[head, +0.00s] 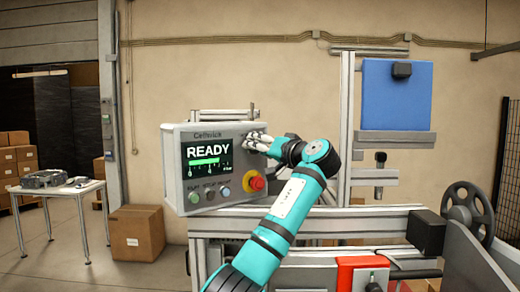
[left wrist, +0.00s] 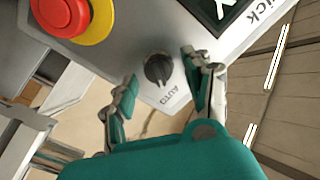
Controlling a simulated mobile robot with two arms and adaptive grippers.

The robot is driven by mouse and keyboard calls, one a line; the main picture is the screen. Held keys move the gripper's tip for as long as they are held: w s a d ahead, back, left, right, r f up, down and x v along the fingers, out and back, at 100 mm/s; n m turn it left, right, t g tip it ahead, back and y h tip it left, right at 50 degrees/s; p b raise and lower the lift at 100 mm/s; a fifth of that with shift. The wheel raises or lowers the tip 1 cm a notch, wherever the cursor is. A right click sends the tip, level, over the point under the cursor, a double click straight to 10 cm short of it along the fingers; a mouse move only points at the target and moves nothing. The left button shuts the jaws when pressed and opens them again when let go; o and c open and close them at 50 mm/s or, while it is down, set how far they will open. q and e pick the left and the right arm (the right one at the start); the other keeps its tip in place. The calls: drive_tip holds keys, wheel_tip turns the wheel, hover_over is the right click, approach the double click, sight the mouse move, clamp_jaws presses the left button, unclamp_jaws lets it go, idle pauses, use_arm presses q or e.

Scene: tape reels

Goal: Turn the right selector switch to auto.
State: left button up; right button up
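The control box (head: 175,180) has a lit screen reading READY. My left gripper (head: 252,138) is at the box's upper right and hides the switch in the head view. In the left wrist view the left gripper (left wrist: 163,92) is open, its two fingers apart on either side of the switch and the label; contact with the knob does not show. My right gripper is not in view.
A red mushroom button on a yellow ring (head: 256,184) lies below the left gripper; it also shows in the left wrist view (left wrist: 62,12). Several small buttons (head: 210,194) sit under the screen. A metal frame (head: 345,130) with a blue panel (head: 396,100) stands to the right.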

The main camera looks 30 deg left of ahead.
use_arm(q)
drive_tip(key=v, duration=1.2)
drive_tip(key=shift+f, duration=0.1)
